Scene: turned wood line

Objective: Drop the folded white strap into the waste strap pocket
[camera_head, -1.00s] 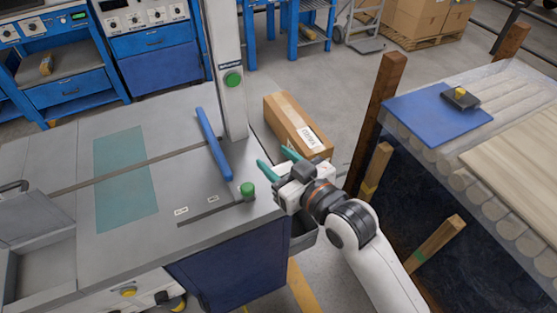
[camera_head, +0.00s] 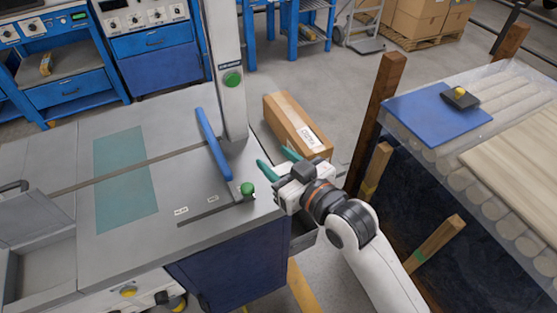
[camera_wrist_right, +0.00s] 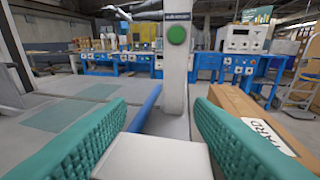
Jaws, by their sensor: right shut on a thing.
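My right gripper (camera_head: 272,157) is over the right edge of the grey machine table, with its teal fingers pointing toward the column. In the right wrist view its fingers (camera_wrist_right: 160,120) stand apart on either side of a pale flat block, the folded white strap (camera_wrist_right: 155,157). The strap is hard to make out in the head view. A grey open pocket (camera_head: 304,238), which looks like the waste strap pocket, hangs on the machine's right side, below my right gripper and partly hidden by it. My left gripper is not in view.
The machine table (camera_head: 110,235) carries a blue bar (camera_head: 213,145), a green knob (camera_head: 247,189) and a white column (camera_head: 231,110). A long cardboard box (camera_head: 290,122) lies behind the gripper.

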